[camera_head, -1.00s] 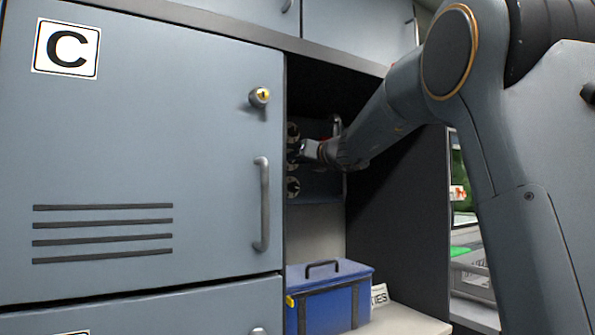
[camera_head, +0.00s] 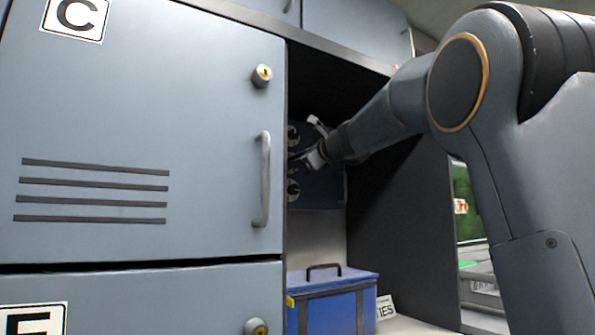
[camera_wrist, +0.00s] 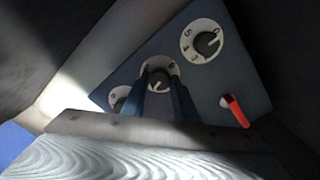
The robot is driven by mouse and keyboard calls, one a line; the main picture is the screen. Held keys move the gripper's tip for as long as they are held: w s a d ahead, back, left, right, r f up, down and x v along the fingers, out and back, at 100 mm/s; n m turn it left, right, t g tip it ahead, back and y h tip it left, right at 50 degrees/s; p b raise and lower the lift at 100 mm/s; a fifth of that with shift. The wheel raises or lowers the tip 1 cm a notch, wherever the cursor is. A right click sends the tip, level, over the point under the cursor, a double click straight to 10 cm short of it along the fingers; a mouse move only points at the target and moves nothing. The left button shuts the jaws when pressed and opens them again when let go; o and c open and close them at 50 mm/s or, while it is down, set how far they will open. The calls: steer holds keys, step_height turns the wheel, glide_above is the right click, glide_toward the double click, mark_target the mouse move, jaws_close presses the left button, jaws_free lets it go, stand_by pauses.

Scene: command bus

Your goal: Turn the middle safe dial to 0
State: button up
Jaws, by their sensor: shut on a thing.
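The safe (camera_head: 325,190) is a dark panel inside the open cabinet recess, with three round white-faced dials in a row. In the wrist view, the middle dial (camera_wrist: 152,65) has a dark knob between my gripper's (camera_wrist: 160,90) two blue fingers, which are closed on it. The fingers hide part of its face, and I cannot read its setting. One end dial (camera_wrist: 203,41) is clear at the upper right; the other (camera_wrist: 118,96) is partly hidden at the lower left. A red-tipped lever (camera_wrist: 235,112) is on the panel. In the head view, my gripper (camera_head: 310,160) covers the middle dial.
A large grey cabinet door (camera_head: 140,120) marked C, with a bar handle (camera_head: 262,180), stands left of the recess. A blue case (camera_head: 335,300) sits on the shelf below the safe. A dark side wall (camera_head: 410,200) bounds the recess on the right.

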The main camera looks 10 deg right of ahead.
steer(key=shift+f+n+b, duration=0.1)
steer(key=shift+n+b, duration=9.3)
steer(key=shift+n, duration=7)
steer(key=o, duration=1.1)
steer(key=shift+c, duration=0.2)
